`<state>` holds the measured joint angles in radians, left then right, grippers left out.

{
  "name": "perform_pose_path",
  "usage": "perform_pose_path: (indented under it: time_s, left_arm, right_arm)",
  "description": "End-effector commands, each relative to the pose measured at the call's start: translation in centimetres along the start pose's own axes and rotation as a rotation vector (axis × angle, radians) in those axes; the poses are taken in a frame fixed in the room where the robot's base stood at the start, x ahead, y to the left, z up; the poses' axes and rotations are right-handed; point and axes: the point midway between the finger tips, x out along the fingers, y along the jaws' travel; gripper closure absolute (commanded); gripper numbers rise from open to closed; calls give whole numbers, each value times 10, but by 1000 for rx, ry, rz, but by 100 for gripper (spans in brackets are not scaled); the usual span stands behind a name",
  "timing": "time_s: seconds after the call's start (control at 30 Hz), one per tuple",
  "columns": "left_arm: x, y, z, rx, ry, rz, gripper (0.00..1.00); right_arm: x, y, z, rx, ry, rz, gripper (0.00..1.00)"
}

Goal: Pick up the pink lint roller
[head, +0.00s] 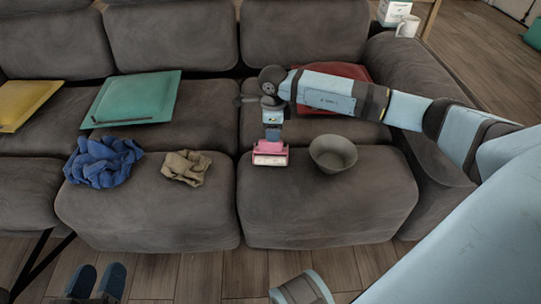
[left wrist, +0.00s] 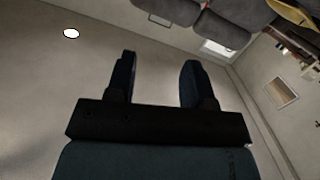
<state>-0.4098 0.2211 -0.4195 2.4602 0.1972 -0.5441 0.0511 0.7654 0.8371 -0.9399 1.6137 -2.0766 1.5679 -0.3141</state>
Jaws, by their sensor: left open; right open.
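The pink lint roller (head: 270,153) lies on the right-hand seat of the grey sofa, its pale roller face towards me. My right arm reaches in from the right, and its gripper (head: 272,137) points down right at the back of the lint roller. It is open; its fingers are small and partly hidden, so I cannot tell whether they touch the roller. My left gripper (head: 97,270) is open and empty, low at the left in front of the sofa. In the left wrist view its two fingers (left wrist: 158,62) stand apart with nothing between them.
A grey bowl (head: 333,154) stands just right of the lint roller. A beige cloth (head: 186,167) and a blue cloth (head: 103,161) lie to the left. Behind are a green cushion (head: 133,98), a yellow cushion (head: 27,101) and a red cushion (head: 335,72), partly under my right arm.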

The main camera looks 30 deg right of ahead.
Motion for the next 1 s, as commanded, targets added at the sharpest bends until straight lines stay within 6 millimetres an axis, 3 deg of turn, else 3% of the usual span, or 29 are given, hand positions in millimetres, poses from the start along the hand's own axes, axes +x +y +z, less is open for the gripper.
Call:
perform_pose_path:
  time_s: [0.23, 0.4, 0.63, 0.67, 0.87, 1.0]
  left_arm:
    - [5, -9, 5, 74, 34, -1, 52]
    - [8, -15, -2, 158, 82, -3, 52]
    - [8, -15, -8, 174, 93, -4, 52]
    - [8, -15, -8, 174, 92, -4, 52]
    - [8, -15, -6, 170, 88, -4, 52]
    - [8, -15, -5, 169, 87, -4, 52]
  right_arm:
    - [30, 5, 2, 0, 0, 3, 49]
    - [51, 5, 2, 0, 0, 1, 49]
    - [52, 5, 3, 0, 0, 1, 49]
    - [52, 5, 3, 0, 0, 1, 51]
    - [52, 5, 3, 0, 0, 1, 97]
    - [51, 5, 3, 0, 0, 1, 100]
